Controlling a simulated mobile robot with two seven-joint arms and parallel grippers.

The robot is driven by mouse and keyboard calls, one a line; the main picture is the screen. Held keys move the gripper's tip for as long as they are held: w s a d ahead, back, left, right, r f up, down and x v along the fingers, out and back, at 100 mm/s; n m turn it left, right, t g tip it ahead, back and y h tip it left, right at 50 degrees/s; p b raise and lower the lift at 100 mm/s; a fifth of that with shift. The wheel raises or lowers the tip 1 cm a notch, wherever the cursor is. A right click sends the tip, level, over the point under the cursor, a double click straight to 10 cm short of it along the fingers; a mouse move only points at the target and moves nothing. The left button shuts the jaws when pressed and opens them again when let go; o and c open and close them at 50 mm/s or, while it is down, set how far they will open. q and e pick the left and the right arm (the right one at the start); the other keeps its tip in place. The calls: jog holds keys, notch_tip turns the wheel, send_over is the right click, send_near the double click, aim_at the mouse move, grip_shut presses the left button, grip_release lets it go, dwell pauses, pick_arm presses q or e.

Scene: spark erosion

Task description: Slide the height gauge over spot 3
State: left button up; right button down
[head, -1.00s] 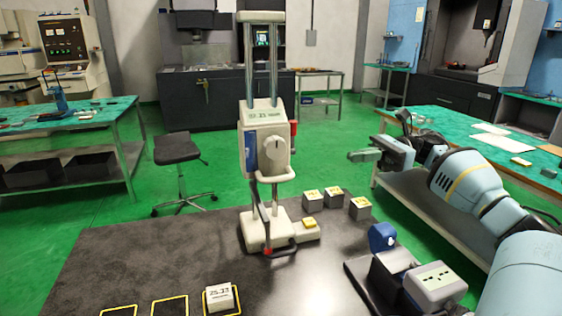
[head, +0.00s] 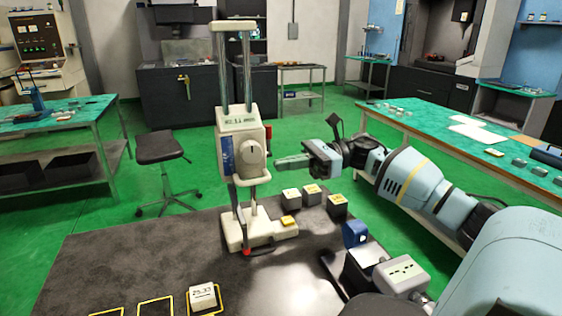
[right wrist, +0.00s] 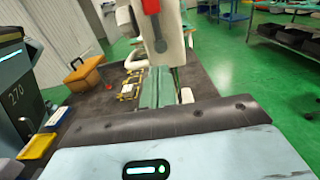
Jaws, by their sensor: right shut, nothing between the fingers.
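The height gauge (head: 240,150), a tall cream column with two steel rods, a dial and a display, stands upright on the dark table. Its base (head: 246,232) is behind the yellow-outlined spots at the front left (head: 155,307). I cannot read which outline is spot 3. A block marked 25.33 (head: 202,297) stands on the rightmost visible outline. My right gripper (head: 279,163) is shut and empty, right of the gauge's dial body and apparently apart from it. In the right wrist view its green fingers (right wrist: 158,88) point toward the gauge (right wrist: 160,35). My left gripper is out of view.
A blue item (head: 355,234) and a grey box (head: 402,272) are at the table's right. Yellow outlines (right wrist: 128,88) and an orange box (right wrist: 88,72) show in the wrist view. The table's left part is bare.

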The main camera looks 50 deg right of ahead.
aim_at(259, 170)
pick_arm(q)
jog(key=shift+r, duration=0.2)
pick_arm(e)
jog(key=shift+x, duration=0.95)
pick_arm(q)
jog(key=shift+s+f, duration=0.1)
